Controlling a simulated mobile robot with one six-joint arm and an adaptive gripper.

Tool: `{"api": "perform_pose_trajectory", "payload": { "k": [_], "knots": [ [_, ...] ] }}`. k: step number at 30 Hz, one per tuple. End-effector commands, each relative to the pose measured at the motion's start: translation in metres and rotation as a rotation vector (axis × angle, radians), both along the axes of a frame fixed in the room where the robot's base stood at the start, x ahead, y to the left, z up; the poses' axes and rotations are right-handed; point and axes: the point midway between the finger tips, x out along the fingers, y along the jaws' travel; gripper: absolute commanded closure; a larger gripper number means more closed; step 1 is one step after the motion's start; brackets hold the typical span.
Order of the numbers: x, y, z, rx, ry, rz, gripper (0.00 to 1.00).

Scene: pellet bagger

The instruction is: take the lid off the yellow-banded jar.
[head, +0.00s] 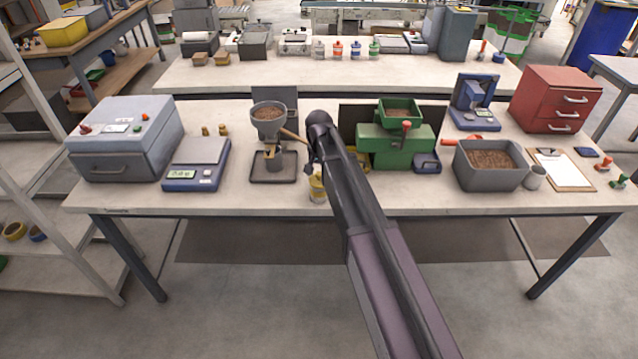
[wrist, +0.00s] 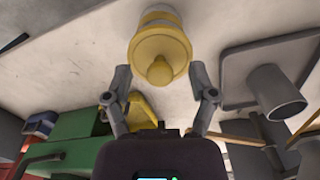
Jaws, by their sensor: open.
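The yellow-banded jar (head: 317,190) stands near the front of the workbench, partly hidden by my arm in the head view. In the wrist view I look at the jar (wrist: 158,15) from above, and its yellow lid (wrist: 160,50) with a round knob is on it. My gripper (wrist: 160,76) is open, with its two fingers apart on either side of the lid's near part. I see no clear contact between fingers and lid. In the head view my gripper (head: 315,165) is small and dark, just above the jar.
A funnel stand (head: 272,165) is close on the jar's left. A green machine (head: 385,148) and a yellow object (head: 358,157) are on its right. A scale (head: 197,165) and grey bin (head: 490,178) stand farther out. The bench strip in front of the jar is clear.

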Motion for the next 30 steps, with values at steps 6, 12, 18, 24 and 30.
{"api": "perform_pose_trajectory", "payload": {
  "k": [6,12,18,24,30],
  "knots": [
    [0.0000,-0.0001,-0.0079,0.000,0.000,0.000,0.27],
    [0.0000,-0.0001,-0.0073,0.000,0.000,0.000,0.27],
    [0.0001,-0.0001,-0.0073,0.000,0.000,0.000,0.27],
    [0.0000,-0.0001,-0.0073,0.000,0.000,0.000,0.36],
    [0.0000,-0.0001,-0.0073,0.000,0.000,0.000,0.92]
  ]
}}
